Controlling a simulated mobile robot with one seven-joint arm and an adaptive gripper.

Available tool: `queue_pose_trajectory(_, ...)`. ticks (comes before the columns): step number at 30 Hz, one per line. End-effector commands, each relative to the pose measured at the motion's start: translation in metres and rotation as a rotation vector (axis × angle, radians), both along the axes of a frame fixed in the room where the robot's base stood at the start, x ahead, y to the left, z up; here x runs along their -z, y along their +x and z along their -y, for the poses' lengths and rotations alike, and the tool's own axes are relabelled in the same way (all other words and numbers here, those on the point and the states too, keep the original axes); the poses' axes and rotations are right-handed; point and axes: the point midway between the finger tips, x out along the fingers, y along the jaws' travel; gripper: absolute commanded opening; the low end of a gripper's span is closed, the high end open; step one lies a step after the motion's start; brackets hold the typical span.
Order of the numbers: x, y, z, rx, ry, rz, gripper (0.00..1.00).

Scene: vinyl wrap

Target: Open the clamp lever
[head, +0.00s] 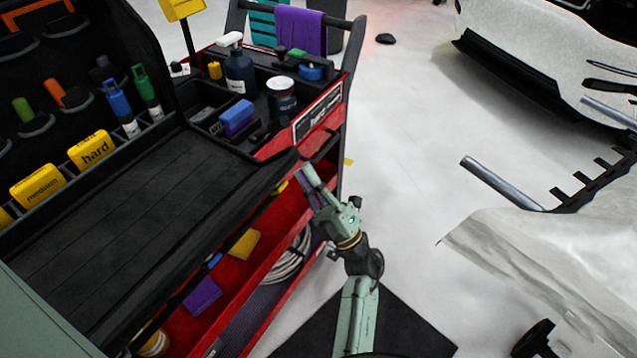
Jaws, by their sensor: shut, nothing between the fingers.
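No clamp lever can be made out in the head view. My arm (362,304) rises from the bottom middle and bends at a dark joint with a yellow ring. Its pale green outer part (322,188) reaches up and left to the front right corner of the tool cart. The arm's far end is at the cart's edge.
The cart (130,225) fills the left, with a bare black top. Its red side tray (280,143) holds bottles and a blue block (237,118). An open red drawer (262,290) lies below. A white car (540,50) and wrinkled sheet (540,260) are right. Pale floor (420,170) lies between.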

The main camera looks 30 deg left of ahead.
Motion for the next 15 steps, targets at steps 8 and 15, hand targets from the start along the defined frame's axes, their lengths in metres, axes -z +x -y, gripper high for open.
queue_pose_trajectory(8,-0.046,0.006,-0.035,-0.003,0.001,0.002,0.00)
queue_pose_trajectory(15,-0.058,0.008,-0.048,-0.001,0.000,0.000,0.00)
